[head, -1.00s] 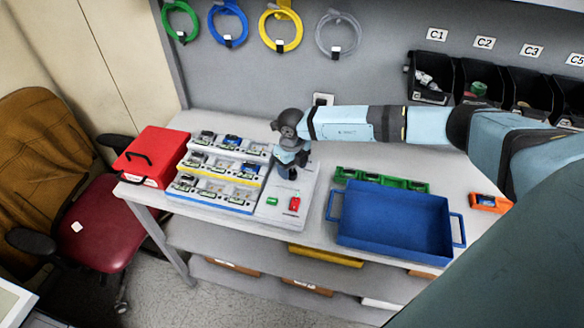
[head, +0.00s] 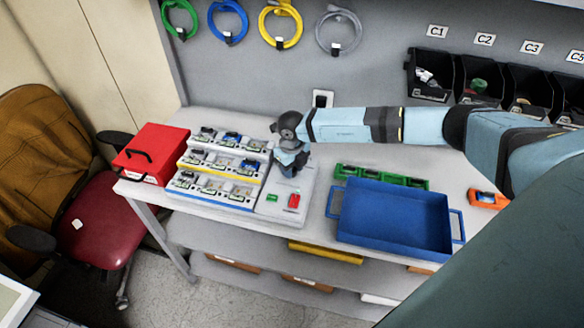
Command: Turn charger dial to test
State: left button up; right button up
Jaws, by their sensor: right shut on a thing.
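The charger is a pale flat unit (head: 270,206) on the bench, to the right of and joined to the tiered rack. Its front part shows a green element (head: 272,198) and a red switch-like element (head: 294,201). My right gripper (head: 288,174) points down onto the rear part of the charger. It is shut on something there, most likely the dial. The dial and its setting marks are hidden by the gripper and wrist. My left gripper is not in view.
A tiered rack (head: 188,189) of small devices stands left of the charger, with a red case (head: 150,160) beyond it. A blue tray (head: 395,222) and green row of modules (head: 372,175) stand to the right. An orange item (head: 487,198) lies farther right.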

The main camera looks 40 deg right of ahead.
jog(key=n+b, duration=0.3)
jog(key=n, duration=0.1)
jog(key=shift+f+b, duration=0.2)
jog(key=shift+b, duration=0.2)
jog(key=n+b, duration=0.3)
jog(key=shift+r, duration=0.1)
jog(key=shift+r+n+b, duration=0.1)
jog(key=shift+n+b, duration=0.35)
jog(key=shift+n, duration=0.45)
jog(key=o, duration=0.9)
